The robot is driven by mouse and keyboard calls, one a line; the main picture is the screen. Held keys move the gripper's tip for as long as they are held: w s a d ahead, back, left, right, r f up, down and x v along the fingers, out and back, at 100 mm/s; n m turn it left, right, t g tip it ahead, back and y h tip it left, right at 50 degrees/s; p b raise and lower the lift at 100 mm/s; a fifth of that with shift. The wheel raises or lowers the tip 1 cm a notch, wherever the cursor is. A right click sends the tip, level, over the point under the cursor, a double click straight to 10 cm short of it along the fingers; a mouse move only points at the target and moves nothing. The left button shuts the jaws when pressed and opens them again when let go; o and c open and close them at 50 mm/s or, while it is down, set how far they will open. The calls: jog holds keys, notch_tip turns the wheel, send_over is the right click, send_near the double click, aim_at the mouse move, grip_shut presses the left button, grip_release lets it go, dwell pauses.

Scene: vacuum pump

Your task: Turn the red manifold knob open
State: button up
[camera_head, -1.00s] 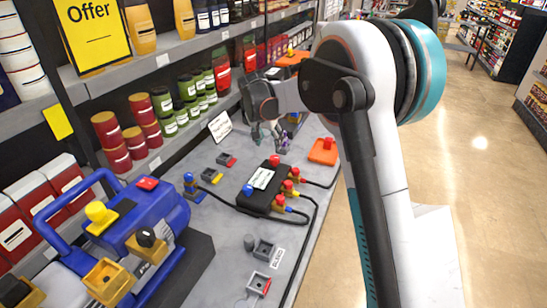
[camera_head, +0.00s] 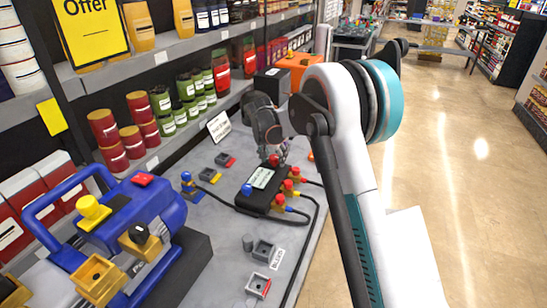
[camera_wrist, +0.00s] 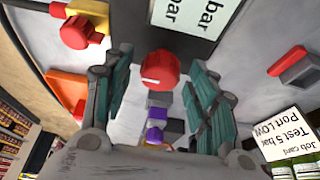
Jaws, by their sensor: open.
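The manifold is a dark block (camera_head: 262,204) on the grey bench, with a label and a blue knob (camera_head: 247,189). Its red knob (camera_head: 274,160) stands at the far end, and it also shows in the wrist view (camera_wrist: 160,69). My gripper (camera_wrist: 157,60) is open, with one teal finger on each side of the red knob. In the head view my gripper (camera_head: 282,148) is just behind the red knob, partly hidden by my own wrist.
Red knobs on yellow fittings (camera_head: 289,186) and black hoses line the manifold's right side. A blue vacuum pump (camera_head: 130,225) stands at the near left. A job card (camera_head: 219,126) stands behind, by the shelves. The bench between pump and manifold is partly clear.

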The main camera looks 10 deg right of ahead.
jog(key=c, duration=1.1)
jog(key=shift+n, duration=0.3)
jog(key=n+y, duration=0.1)
jog(key=n, duration=0.2)
jog(key=shift+d+n+t+p, duration=0.15)
jog(key=shift+n+t+p, duration=0.15)
jog(key=shift+p, duration=0.1)
jog(key=n+y, duration=0.2)
jog(key=n, duration=0.2)
jog(key=shift+d+n+p, duration=0.15)
jog(key=shift+n+p, duration=0.15)
jog(key=shift+p, duration=0.05)
jog(key=n+y, duration=0.1)
jog(key=n, duration=0.3)
jog(key=shift+d+y+p, duration=0.1)
jog(key=shift+y+p, duration=0.2)
jog(key=shift+y, duration=0.1)
jog(key=n, duration=0.2)
jog(key=n+g+y, duration=0.1)
jog(key=n, duration=0.2)
jog(key=shift+w+g+p, duration=0.1)
jog(key=shift+g+p, duration=0.2)
jog(key=shift+y, duration=0.3)
